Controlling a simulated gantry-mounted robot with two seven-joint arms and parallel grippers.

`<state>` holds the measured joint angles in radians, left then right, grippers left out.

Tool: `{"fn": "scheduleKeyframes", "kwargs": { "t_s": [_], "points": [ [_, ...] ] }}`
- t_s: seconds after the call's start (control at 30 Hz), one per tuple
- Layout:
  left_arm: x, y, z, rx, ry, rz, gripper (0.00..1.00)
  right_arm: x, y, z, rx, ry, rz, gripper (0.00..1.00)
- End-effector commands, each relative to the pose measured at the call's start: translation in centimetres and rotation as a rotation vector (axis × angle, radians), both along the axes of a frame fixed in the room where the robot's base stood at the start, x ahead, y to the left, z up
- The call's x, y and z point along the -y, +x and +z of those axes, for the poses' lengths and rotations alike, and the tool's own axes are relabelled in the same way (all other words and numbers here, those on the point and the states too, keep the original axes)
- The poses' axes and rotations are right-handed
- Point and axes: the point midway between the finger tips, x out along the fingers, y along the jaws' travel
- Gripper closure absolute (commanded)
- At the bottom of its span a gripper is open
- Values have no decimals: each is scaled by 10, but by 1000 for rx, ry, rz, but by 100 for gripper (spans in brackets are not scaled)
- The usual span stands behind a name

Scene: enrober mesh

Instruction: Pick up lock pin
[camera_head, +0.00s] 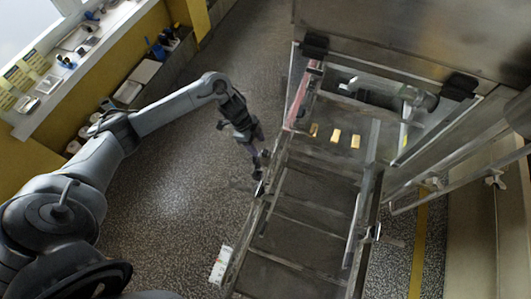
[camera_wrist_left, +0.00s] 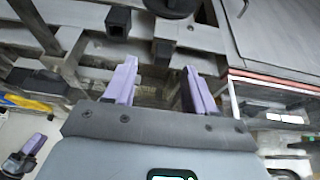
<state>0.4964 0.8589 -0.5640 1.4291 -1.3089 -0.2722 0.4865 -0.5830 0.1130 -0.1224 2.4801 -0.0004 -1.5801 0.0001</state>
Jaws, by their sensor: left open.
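My left gripper (camera_head: 261,162) is at the left side rail of the enrober frame (camera_head: 240,243) in the head view. In the left wrist view, the two purple fingers of this gripper (camera_wrist_left: 160,82) stand apart with a clear gap and nothing held between them. Small dark blocks sit on the metal frame just beyond the fingertips, one near the gap (camera_wrist_left: 162,50) and one further left (camera_wrist_left: 118,22). I cannot tell which of these parts, if any, is the lock pin.
Several small golden pieces (camera_head: 335,136) lie on the far part of the frame. A white block (camera_head: 221,265) is at the rail's near left. A steel housing (camera_head: 420,40) stands at the back. Open speckled floor (camera_head: 170,205) lies left of the frame.

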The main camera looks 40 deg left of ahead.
Motion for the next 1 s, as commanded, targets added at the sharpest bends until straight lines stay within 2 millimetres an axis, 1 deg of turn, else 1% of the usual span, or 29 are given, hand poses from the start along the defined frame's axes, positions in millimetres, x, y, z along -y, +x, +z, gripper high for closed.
{"fn": "scheduleKeyframes", "kwargs": {
  "t_s": [0.17,0.33,0.4,0.5,0.6,0.8,0.83,1.0],
  "points": [
    [5,3,-8,-1,0,0,45,1,0,3,0,-1,0,57],
    [15,11,-26,-1,-2,1,45,1,0,9,2,-3,0,57],
    [18,12,-36,0,0,1,45,2,1,8,2,-5,1,57],
    [20,13,-44,1,1,0,45,3,1,9,4,-10,4,57],
    [22,14,-47,2,2,0,45,4,1,9,3,-13,6,57],
    [22,14,-48,2,2,0,45,4,1,9,3,-13,5,57],
    [22,14,-48,2,2,0,46,4,1,9,3,-13,5,57],
    [22,14,-48,2,2,0,72,3,1,9,4,-10,4,57]
  ]
}}
